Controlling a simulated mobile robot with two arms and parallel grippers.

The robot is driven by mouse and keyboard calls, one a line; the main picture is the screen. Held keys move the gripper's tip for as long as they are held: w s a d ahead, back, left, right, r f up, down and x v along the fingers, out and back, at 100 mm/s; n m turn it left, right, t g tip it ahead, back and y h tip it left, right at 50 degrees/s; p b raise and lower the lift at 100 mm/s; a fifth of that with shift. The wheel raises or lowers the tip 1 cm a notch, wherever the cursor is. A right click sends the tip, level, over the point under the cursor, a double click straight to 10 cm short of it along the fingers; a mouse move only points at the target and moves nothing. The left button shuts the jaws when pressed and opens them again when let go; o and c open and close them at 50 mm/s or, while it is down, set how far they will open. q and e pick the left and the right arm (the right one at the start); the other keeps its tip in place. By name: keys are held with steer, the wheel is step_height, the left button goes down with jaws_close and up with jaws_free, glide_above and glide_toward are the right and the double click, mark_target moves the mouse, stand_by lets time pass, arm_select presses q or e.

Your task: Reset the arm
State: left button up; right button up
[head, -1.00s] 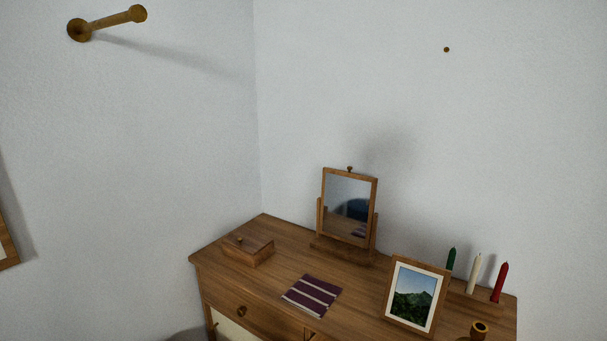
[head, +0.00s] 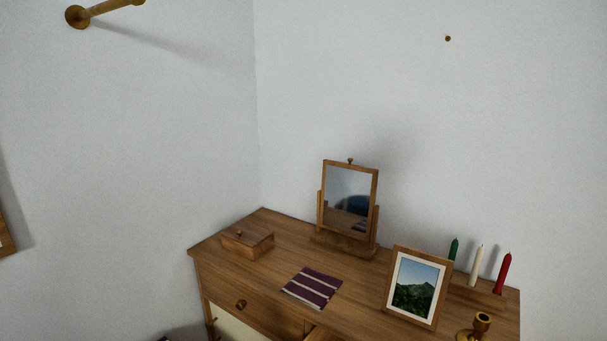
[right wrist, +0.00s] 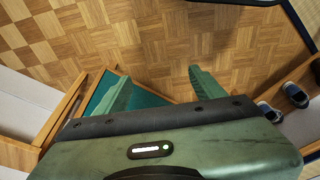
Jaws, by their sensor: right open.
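My right gripper (right wrist: 160,84) shows in the right wrist view, with its two green fingers spread apart. Nothing is visible between them. A wooden-edged piece with a teal inside surface (right wrist: 148,99) lies below and behind the fingers, partly hidden by the gripper body; I cannot tell whether they touch. Neither gripper shows in the head view. My left gripper is in no view.
The wooden dresser (head: 272,283) stands in the corner. It bears a small box (head: 247,244), a mirror (head: 348,201), a striped cloth (head: 312,288), a framed picture (head: 415,288), candles and a brass holder (head: 480,326). Dark shoes (right wrist: 295,95) lie right; parquet floor (right wrist: 150,35) is clear ahead.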

steer(key=s+d+f+b, duration=0.1)
steer(key=s+f+b, duration=0.1)
steer(key=s+f, duration=0.7)
steer(key=s+d+f+g+b, duration=0.1)
steer(key=s+d+f, duration=0.1)
steer(key=s+f, duration=0.7)
step_height(320, 180, down, 6)
steer(key=shift+s+d+f+g+b, duration=0.15)
steer(key=shift+s+f+g+b, duration=0.05)
steer(key=shift+g+b, duration=0.15)
